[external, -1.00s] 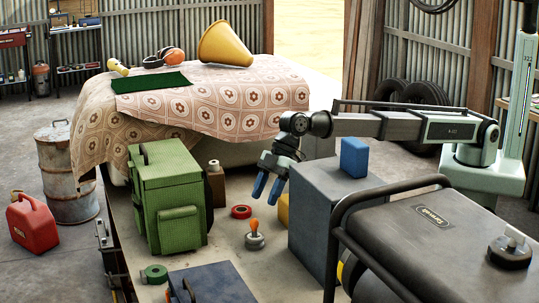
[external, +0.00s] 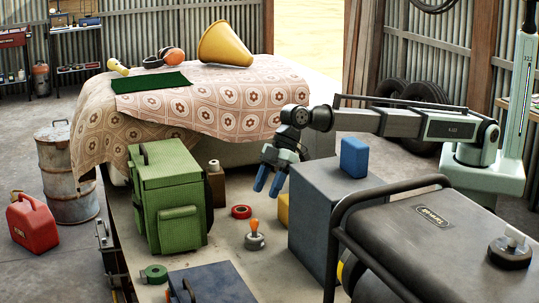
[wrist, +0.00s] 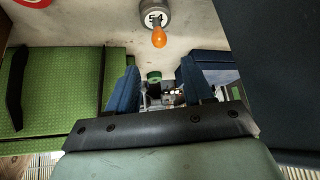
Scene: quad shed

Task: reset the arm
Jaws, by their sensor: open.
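My gripper (external: 269,184) hangs from my arm, pointing down, left of a grey-blue box (external: 318,225) and above the bench top. Its two blue fingers are apart. In the wrist view my gripper (wrist: 160,85) shows nothing held between the fingers. A grey knob with an orange handle (external: 254,238) stands on the bench below it and also shows in the wrist view (wrist: 158,38). A red ring (external: 241,212) lies near it.
A green case (external: 167,200) stands to the left, and a blue block (external: 354,157) sits on the grey-blue box. A green tape roll (external: 154,274) and a dark blue box (external: 212,287) are in front. A patterned cloth (external: 210,103) covers the surface behind. A dark machine (external: 400,255) fills the front right.

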